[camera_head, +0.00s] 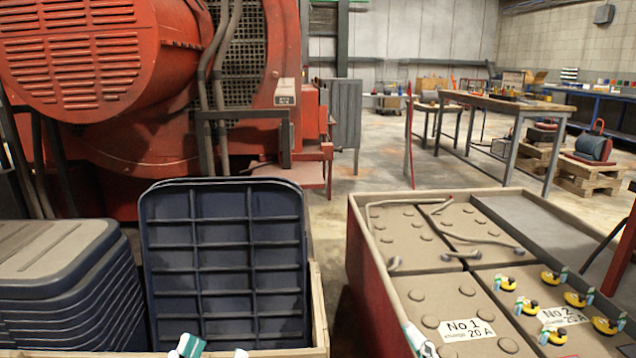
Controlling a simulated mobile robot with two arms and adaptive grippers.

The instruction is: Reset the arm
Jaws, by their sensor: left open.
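My left gripper (214,350) shows only at the bottom edge, left of centre. Its two white and teal fingertips are apart, with nothing seen between them. They are in front of the dark blue ribbed tray that stands upright. A white and teal tip (418,341), which looks like part of my right gripper, shows at the bottom edge by the near left side of the battery box. Whether that gripper is open or shut does not show. The rest of both arms is out of view.
A red battery box (372,275) with labelled cells and yellow caps (553,278) fills the lower right. The blue tray (225,235) stands upright in a wooden crate (318,310). Stacked dark lids (60,290) are at left. A red engine (130,110) stands behind. Floor is clear around (385,165).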

